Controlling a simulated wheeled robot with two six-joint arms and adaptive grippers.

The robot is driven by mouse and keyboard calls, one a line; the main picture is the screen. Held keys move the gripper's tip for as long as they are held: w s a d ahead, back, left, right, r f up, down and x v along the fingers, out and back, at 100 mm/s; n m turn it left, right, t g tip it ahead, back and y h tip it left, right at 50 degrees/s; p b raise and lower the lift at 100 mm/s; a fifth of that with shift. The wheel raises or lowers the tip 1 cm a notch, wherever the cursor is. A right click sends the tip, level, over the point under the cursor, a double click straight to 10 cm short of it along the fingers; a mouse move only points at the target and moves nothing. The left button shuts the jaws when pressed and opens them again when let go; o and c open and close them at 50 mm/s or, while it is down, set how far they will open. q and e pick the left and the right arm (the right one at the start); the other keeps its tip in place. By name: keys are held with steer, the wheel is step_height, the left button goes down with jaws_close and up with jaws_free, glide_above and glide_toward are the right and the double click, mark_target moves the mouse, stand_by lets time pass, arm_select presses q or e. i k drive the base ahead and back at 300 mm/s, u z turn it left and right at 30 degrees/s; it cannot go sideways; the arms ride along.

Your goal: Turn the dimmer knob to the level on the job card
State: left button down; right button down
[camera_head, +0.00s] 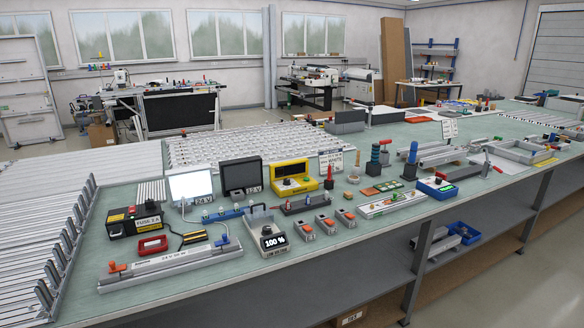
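The dimmer (261,224) stands on the bench near the front edge, a pale box with a dark front. A small knob (267,231) sits above its display (273,241), which reads "100 %". A white card (330,160) with small print stands behind the yellow device; whether it is the job card, I cannot tell, and its text is too small to read. Another upright white card (449,129) stands further right. Neither of my grippers shows in this view.
A long aluminium profile (170,266) lies left of the dimmer. Lit (190,186) and dark (241,177) panels and a yellow device (293,178) stand behind. Several small switch boxes (326,223) stand right of it.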

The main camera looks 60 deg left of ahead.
mark_target(266, 231)
steer(key=u, duration=1)
steer(key=i, duration=0.9)
steer(key=u, duration=1)
